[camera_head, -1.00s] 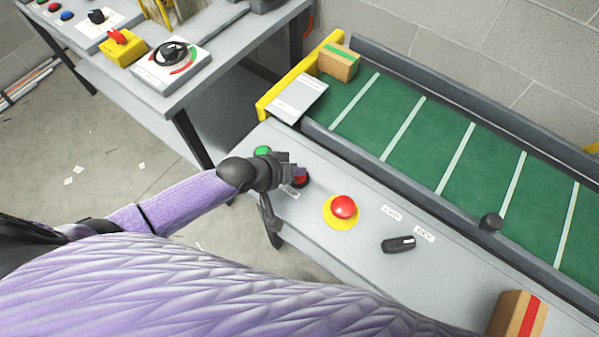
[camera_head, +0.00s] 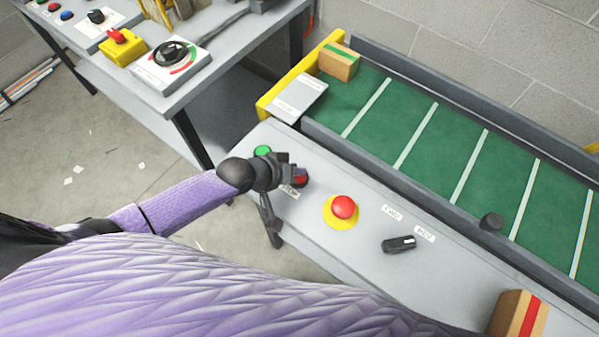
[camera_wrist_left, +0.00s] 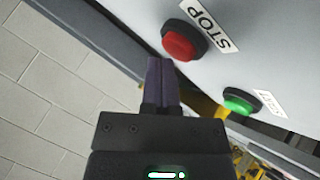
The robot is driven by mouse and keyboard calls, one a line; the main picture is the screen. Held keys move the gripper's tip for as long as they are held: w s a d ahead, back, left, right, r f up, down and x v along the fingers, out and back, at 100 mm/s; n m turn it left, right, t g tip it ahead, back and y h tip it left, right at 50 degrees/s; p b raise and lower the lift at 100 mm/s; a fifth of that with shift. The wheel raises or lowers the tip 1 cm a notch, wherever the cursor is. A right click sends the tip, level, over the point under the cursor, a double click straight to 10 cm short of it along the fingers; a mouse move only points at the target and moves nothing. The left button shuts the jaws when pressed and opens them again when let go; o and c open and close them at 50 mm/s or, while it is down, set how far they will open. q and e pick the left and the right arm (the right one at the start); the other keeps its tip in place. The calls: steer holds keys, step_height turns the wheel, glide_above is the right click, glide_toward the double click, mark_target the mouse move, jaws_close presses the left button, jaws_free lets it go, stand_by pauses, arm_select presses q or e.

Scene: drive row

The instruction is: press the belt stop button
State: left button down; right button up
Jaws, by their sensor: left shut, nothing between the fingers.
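The red stop button (camera_head: 300,181) sits on the grey control panel (camera_head: 285,215), partly hidden by my left gripper (camera_head: 297,172). In the left wrist view the stop button (camera_wrist_left: 184,40) shows in a black collar beside a STOP label (camera_wrist_left: 214,31). The shut, empty fingers of my left gripper (camera_wrist_left: 161,62) end close to the button's lower left edge. I cannot tell whether they touch it. A green start button (camera_head: 262,151) is next to it, and also shows in the left wrist view (camera_wrist_left: 239,102). My right gripper is not in view.
A red mushroom button on a yellow base (camera_head: 342,209) and a black selector knob (camera_head: 399,244) lie right along the panel. The green belt (camera_head: 390,130) runs behind, with a carton (camera_head: 339,62) at its left end. Another carton (camera_head: 517,314) stands front right.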

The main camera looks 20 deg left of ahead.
arm_select(q)
steer(key=shift+f, duration=0.4)
steer(key=shift+r+p, duration=0.45)
steer(key=shift+r, duration=0.2)
step_height(320, 180, up, 6)
steer(key=p, duration=0.6)
steer(key=shift+r, duration=0.1)
steer(key=shift+f, duration=0.2)
